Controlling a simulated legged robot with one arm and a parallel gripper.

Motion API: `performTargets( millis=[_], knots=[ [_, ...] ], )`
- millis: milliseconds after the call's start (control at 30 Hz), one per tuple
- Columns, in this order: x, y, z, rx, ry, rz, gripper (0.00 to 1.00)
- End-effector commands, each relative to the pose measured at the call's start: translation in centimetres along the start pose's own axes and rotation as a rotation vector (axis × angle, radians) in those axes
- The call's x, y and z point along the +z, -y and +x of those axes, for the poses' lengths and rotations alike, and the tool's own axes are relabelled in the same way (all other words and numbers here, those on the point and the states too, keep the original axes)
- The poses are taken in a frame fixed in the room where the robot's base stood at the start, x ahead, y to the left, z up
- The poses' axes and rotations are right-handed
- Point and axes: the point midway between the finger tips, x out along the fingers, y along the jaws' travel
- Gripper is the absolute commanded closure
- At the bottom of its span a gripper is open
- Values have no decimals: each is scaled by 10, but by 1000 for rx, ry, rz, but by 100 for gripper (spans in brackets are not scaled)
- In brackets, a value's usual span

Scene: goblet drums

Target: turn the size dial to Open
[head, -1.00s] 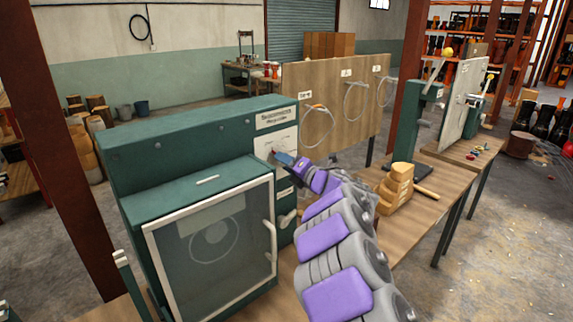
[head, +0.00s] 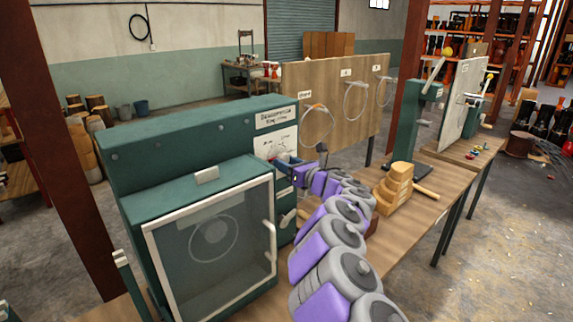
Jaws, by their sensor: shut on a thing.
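The green machine (head: 150,150) stands on the wooden bench at the left, with a glass door (head: 213,250) in a pale frame. A white dial plate (head: 275,142) with printed markings is on its right front panel, under a name label. My gripper (head: 287,161) is at the lower part of this plate, shut on the size dial. The dial itself is mostly hidden by my gripper, and its pointer cannot be read. My purple and grey arm comes in from the lower right.
A stepped wooden block (head: 395,188) lies on the bench right of my arm. A board (head: 330,95) with hanging wire rings stands behind. A green post press (head: 405,125) stands farther right.

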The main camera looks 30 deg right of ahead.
Motion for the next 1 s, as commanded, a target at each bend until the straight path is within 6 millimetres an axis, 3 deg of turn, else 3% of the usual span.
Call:
performTargets(
  millis=[300, 800, 833, 1000],
  knots=[
    [-1, 2, -1, -4, -2, -110, 86],
    [1, 1, -1, -3, 2, -128, 86],
    [2, 1, -1, -3, 3, -128, 55],
    [2, 1, -1, -2, 3, -128, 38]
  ],
)
